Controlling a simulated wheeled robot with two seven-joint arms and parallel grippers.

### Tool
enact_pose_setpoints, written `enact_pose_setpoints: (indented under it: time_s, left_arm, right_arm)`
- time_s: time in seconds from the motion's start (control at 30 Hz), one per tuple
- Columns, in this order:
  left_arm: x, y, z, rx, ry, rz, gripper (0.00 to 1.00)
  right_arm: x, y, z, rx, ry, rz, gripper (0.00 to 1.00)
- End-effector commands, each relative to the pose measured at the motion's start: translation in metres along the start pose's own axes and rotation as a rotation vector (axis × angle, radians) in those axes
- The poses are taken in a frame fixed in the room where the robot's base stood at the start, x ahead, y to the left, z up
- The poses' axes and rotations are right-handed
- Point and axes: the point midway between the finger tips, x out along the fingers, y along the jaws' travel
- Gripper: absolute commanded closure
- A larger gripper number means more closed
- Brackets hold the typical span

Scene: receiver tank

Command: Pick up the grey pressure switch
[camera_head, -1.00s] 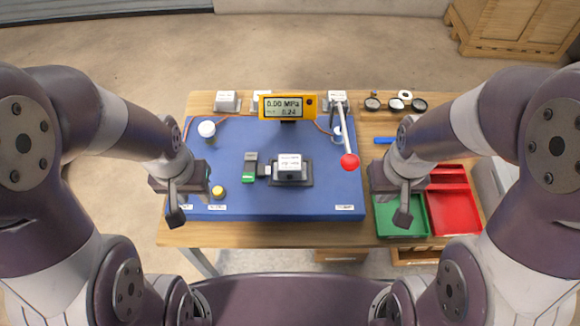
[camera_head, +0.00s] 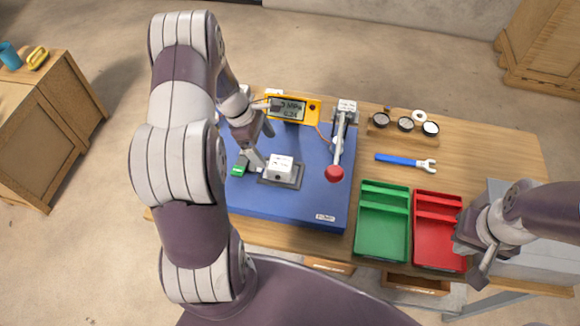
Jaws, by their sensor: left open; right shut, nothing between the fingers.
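The grey pressure switch appears to be the light grey box with a label (camera_head: 281,167), seated on a dark base (camera_head: 296,179) in the middle of the blue board (camera_head: 300,207). My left gripper (camera_head: 261,143) is open just behind and left of this box, with its fingers pointing down. One finger comes close to the box's left side; I cannot tell whether it touches. The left arm hides the left part of the board. My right gripper (camera_head: 484,267) is shut and empty, by the right side of the red tray (camera_head: 437,257).
A lever with a red ball (camera_head: 334,174) rises right of the box. A yellow pressure display (camera_head: 313,107) stands behind it. A green tray (camera_head: 381,249), a blue-handled wrench (camera_head: 400,160) and a wooden rack with round gauges (camera_head: 405,125) are to the right.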

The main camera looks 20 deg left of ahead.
Motion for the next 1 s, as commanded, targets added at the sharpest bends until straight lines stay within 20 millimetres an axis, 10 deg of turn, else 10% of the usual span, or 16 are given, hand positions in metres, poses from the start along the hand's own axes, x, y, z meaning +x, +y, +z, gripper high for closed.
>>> enact_pose_setpoints:
  time_s: [0.5, 0.8, 1.0]
  left_arm:
    - [0.087, 0.005, 0.004, 0.006, 0.001, -0.002, 0.06]
    - [0.098, 0.005, 0.004, 0.008, 0.003, 0.001, 0.06]
    - [0.098, 0.006, 0.004, 0.008, 0.003, 0.001, 0.72]
  right_arm:
    - [-0.026, 0.0, -0.003, 0.0, 0.0, 0.0, 1.0]
    - [-0.026, 0.0, -0.003, 0.0, 0.0, 0.0, 1.0]
    - [-0.026, 0.0, -0.003, 0.0, 0.0, 0.0, 1.0]
